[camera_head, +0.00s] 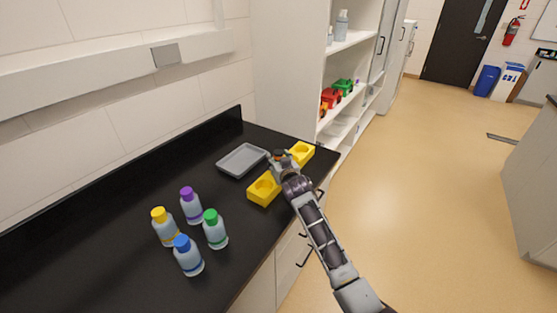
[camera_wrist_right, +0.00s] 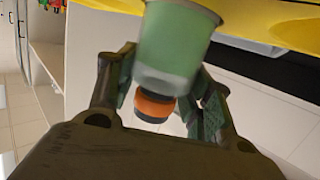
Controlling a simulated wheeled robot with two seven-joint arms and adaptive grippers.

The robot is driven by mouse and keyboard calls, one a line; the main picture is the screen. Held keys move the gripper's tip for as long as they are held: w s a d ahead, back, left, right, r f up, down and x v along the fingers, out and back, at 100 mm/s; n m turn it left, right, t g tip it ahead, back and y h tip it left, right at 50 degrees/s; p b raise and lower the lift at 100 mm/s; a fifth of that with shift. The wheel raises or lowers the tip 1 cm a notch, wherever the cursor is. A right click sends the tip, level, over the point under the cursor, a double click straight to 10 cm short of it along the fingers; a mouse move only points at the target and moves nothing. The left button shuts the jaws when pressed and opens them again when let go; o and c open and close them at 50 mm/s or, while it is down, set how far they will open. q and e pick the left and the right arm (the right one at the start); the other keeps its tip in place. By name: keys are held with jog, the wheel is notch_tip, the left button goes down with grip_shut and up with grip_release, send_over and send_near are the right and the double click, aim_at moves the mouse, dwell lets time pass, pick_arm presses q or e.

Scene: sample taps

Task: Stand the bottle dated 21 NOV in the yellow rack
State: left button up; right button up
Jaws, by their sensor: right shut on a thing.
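The yellow rack (camera_head: 263,190) lies on the black counter, with round holes at both ends showing. My right gripper (camera_head: 282,166) is over its middle and hides that part. It is shut on an orange-capped bottle (camera_wrist_right: 172,45), with the cap between the fingers in the right wrist view. The bottle is pale with a green part, and its base overlaps the edge of the rack (camera_wrist_right: 250,22). I cannot tell whether the base is above the rack or in a hole. No date is readable. My left gripper is out of view.
Bottles with yellow (camera_head: 165,228), purple (camera_head: 191,206), green (camera_head: 214,230) and blue caps (camera_head: 188,256) stand at the left. An empty grey tray (camera_head: 242,160) lies behind the rack. White shelves (camera_head: 345,60) rise beyond the counter's far end.

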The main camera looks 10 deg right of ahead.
jog(key=shift+f, duration=0.1)
jog(key=o, duration=1.6)
jog(key=shift+c, duration=0.2)
jog(key=s+r, duration=0.2)
jog(key=s, duration=0.9)
jog(key=shift+s+d+r+b, duration=0.3)
jog(key=shift+s+r+b, duration=0.05)
jog(key=shift+s+f, duration=0.1)
